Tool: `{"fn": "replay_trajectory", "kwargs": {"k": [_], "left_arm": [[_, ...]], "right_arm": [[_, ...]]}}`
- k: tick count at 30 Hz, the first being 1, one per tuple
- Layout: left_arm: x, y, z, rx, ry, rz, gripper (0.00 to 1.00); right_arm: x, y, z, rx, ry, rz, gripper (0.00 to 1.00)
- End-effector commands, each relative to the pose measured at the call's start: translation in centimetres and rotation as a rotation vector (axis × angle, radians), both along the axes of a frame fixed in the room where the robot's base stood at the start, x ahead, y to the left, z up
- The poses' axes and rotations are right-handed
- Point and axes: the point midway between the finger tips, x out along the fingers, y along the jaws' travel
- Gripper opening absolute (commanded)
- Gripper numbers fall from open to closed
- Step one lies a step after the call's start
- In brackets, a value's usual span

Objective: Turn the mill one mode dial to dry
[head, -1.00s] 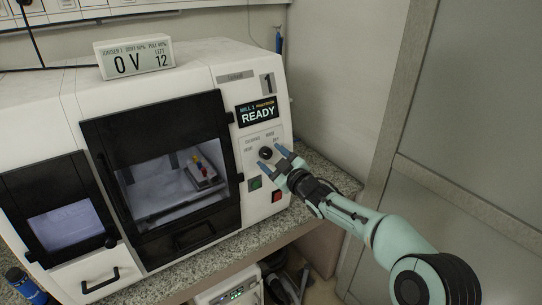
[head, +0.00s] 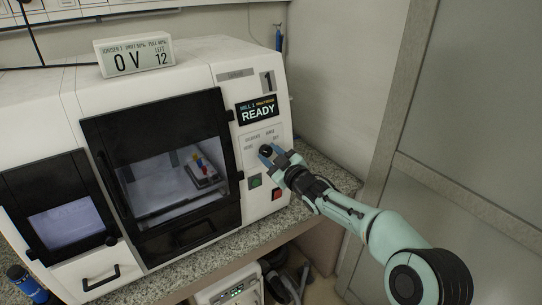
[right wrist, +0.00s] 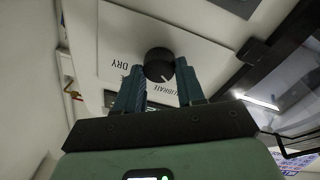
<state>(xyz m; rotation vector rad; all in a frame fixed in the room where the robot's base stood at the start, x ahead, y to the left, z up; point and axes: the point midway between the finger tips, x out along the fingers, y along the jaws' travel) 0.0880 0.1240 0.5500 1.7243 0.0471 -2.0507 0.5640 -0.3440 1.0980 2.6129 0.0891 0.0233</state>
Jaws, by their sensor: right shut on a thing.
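The mill one (head: 225,100) is a white machine with a "1" label and a lit display (head: 257,111) reading "READY". Its mode dial (head: 265,150) is a round black knob on the right panel, with printed mode words around it. My right gripper (head: 272,152) is shut on the dial. In the right wrist view, the dial (right wrist: 158,64) sits between the fingertips and shows a small white mark on its lower edge. "DRY" is legible on the left and "CALIBRATE" partly on the right. The exact setting is hard to tell. My left gripper is not in view.
A green button (head: 255,181) and a red switch (head: 277,194) sit just below the dial. The dark-framed chamber door (head: 168,115) is left of the panel. A display box (head: 134,57) stands on top. A wall and grey door lie to the right.

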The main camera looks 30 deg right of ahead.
Motion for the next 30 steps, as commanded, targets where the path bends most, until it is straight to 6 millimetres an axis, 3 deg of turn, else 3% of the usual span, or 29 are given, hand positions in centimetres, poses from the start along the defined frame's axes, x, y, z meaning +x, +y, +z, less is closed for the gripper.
{"fn": "replay_trajectory", "kwargs": {"k": [30], "left_arm": [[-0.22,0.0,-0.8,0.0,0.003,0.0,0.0]], "right_arm": [[0.01,0.12,0.2,0.88,0.068,-0.134,0.08]]}}
